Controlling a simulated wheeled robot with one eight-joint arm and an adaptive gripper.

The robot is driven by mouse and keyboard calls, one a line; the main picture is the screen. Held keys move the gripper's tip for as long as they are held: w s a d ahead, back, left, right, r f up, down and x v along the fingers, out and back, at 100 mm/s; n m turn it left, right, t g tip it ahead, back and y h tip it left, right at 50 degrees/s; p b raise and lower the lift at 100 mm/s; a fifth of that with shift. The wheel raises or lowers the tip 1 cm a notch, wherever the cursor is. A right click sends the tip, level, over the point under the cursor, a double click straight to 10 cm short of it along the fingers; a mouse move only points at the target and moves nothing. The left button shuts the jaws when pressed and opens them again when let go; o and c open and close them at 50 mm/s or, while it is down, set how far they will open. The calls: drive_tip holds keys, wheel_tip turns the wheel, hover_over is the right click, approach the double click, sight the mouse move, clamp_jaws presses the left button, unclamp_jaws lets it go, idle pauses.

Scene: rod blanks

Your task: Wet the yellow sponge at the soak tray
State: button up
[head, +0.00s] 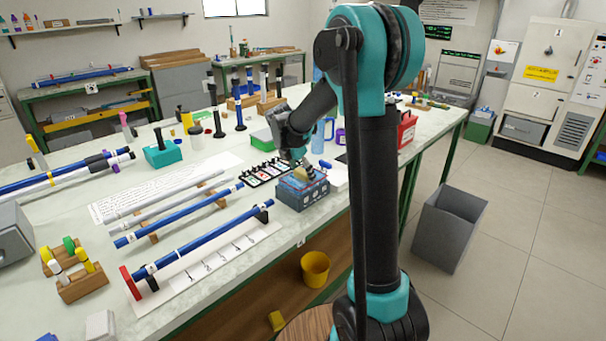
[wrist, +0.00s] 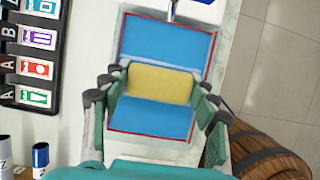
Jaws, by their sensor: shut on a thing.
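The yellow sponge (wrist: 160,83) is between the two fingers of my gripper (wrist: 155,98) in the wrist view, and both fingers press on its ends. In the wrist view the sponge lies across the middle of the blue soak tray (wrist: 167,40), which has a thin red line around it. In the head view my gripper (head: 303,168) points down over the soak tray (head: 302,198), near the bench's front edge. A bit of the yellow sponge (head: 300,172) shows there. I cannot tell whether the sponge touches the water or the tray's bottom.
A black card rack (wrist: 38,50) with lettered cards stands left of the tray. Blue rods (head: 180,215) lie on supports at the left of the bench. A red box (head: 406,130) stands to the right. A grey bin (head: 450,228) and a yellow bucket (head: 315,268) are below bench height.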

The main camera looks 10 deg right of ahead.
sight(303, 171)
drive_tip(key=shift+s+f, duration=0.1)
drive_tip(key=shift+r, duration=3.3)
drive_tip(key=shift+r, duration=0.1)
drive_tip(key=shift+r, duration=1.9)
